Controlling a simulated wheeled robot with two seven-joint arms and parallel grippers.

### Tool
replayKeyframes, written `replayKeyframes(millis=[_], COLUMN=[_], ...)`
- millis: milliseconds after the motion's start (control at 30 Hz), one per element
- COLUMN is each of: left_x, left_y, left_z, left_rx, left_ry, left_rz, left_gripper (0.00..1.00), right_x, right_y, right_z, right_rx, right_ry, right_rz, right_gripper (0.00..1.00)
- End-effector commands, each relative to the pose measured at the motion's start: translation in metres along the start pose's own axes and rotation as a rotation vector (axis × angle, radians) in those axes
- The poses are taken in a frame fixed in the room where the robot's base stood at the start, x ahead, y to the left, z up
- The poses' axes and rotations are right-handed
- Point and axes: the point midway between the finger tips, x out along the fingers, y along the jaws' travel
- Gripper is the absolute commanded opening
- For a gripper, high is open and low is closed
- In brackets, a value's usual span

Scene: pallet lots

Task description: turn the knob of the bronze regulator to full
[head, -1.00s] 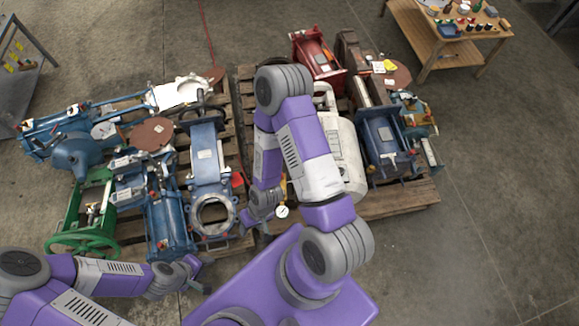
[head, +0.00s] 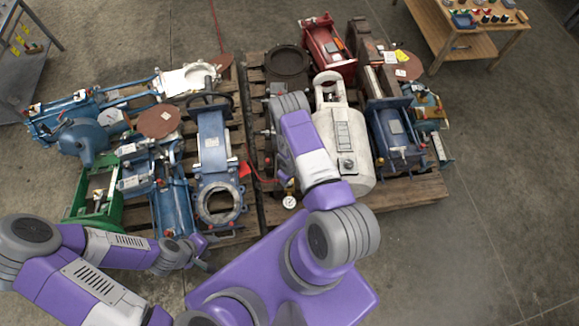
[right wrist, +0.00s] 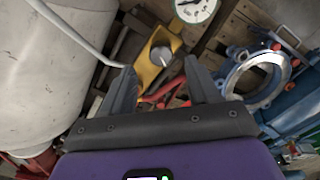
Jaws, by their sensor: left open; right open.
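The bronze regulator (right wrist: 149,76) shows in the right wrist view as a yellow-bronze body with a round grey knob (right wrist: 161,56). A white dial gauge (right wrist: 195,7) lies beyond it; a white gauge also shows in the head view (head: 290,202). My right gripper (right wrist: 163,84) is open and empty, its fingers pointing towards the regulator, with the knob ahead between the fingertips and apart from them. The knob's setting cannot be read. In the head view my right arm hides the right gripper. My left gripper (head: 205,260) is at the lower left, away from the regulator.
A white tank (head: 343,150) stands right of the regulator; it fills the left of the right wrist view. A blue valve with a round flange (head: 217,203) stands to the left. Red handles (right wrist: 165,93) lie near the right fingers. Open floor lies right of the pallets.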

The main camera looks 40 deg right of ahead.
Motion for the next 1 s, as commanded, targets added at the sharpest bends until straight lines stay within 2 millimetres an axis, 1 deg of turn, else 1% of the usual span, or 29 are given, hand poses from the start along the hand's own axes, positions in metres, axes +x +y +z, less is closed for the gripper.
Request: replayKeyframes(millis=[33, 100, 200, 300, 433, 667, 767, 1000], left_x=[0.006, 0.010, 0.015, 0.017, 0.018, 0.018, 0.018, 0.018], left_y=[-0.002, -0.004, -0.005, -0.006, -0.007, -0.007, -0.007, -0.007], left_z=[0.000, -0.001, -0.001, -0.001, -0.001, -0.001, -0.001, -0.001], left_rx=[0.000, 0.000, 0.000, 0.000, 0.000, 0.000, 0.000, 0.000], left_ry=[0.000, 0.000, 0.000, 0.000, 0.000, 0.000, 0.000, 0.000], left_rz=[0.000, 0.000, 0.000, 0.000, 0.000, 0.000, 0.000, 0.000], left_gripper=[0.43, 0.43, 0.43, 0.43, 0.43, 0.43, 0.43, 0.43], right_x=[0.013, 0.024, 0.038, 0.047, 0.051, 0.051, 0.051, 0.051], right_y=[-0.001, -0.001, -0.001, -0.001, -0.001, -0.001, -0.001, -0.001], right_z=[0.001, 0.000, 0.000, 0.000, -0.001, -0.001, -0.001, -0.001], right_rx=[0.000, 0.000, 0.000, 0.000, 0.000, 0.001, 0.001, 0.001], right_ry=[-0.001, 0.000, 0.001, 0.001, 0.002, 0.002, 0.002, 0.002], right_rz=[-0.001, -0.001, -0.001, -0.002, -0.001, -0.002, -0.002, -0.002], right_gripper=[0.60, 0.60, 0.60, 0.60, 0.60, 0.60, 0.47, 0.10])
